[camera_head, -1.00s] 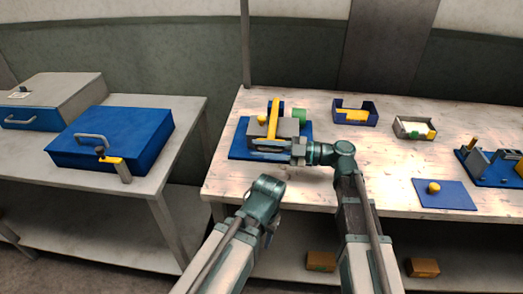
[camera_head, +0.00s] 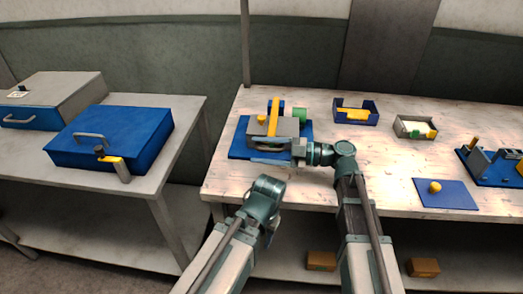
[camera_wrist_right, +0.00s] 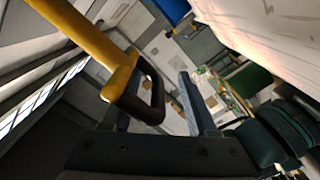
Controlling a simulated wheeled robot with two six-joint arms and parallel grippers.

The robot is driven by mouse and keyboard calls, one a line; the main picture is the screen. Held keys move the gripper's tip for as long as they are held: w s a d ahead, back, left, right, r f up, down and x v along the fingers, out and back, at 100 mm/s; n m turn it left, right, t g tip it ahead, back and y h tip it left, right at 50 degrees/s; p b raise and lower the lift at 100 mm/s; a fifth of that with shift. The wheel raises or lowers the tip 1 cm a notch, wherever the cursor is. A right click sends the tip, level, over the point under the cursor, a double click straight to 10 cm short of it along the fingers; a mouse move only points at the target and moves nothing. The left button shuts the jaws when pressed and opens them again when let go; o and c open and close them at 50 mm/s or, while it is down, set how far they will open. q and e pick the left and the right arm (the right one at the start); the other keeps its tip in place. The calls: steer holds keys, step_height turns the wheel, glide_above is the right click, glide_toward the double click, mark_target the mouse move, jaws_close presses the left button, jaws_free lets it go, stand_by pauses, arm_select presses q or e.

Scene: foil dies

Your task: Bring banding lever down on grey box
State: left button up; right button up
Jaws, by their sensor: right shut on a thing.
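The banding lever (camera_head: 274,117) is a yellow bar over the grey box (camera_head: 259,130), in the back middle of the head view. The box sits on a blue base plate (camera_head: 236,150). In the right wrist view the yellow bar ends in a dark loop handle (camera_wrist_right: 157,92) between the fingers. My right gripper (camera_head: 268,156) is at the front of the box, shut on the lever's handle; its fingers partly hide the handle. In the head view my left arm shows in front of the table, but its fingertips cannot be made out.
A green cylinder (camera_head: 300,115) stands at the box's back right. A blue tray (camera_head: 355,111), a grey tray (camera_head: 414,127) and a blue plate with a yellow knob (camera_head: 445,200) lie to the right. A blue case (camera_head: 112,136) stands on the left table.

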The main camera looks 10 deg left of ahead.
steer(key=d, duration=1.4)
steer(key=shift+s+a, duration=0.1)
steer(key=shift+a, duration=0.05)
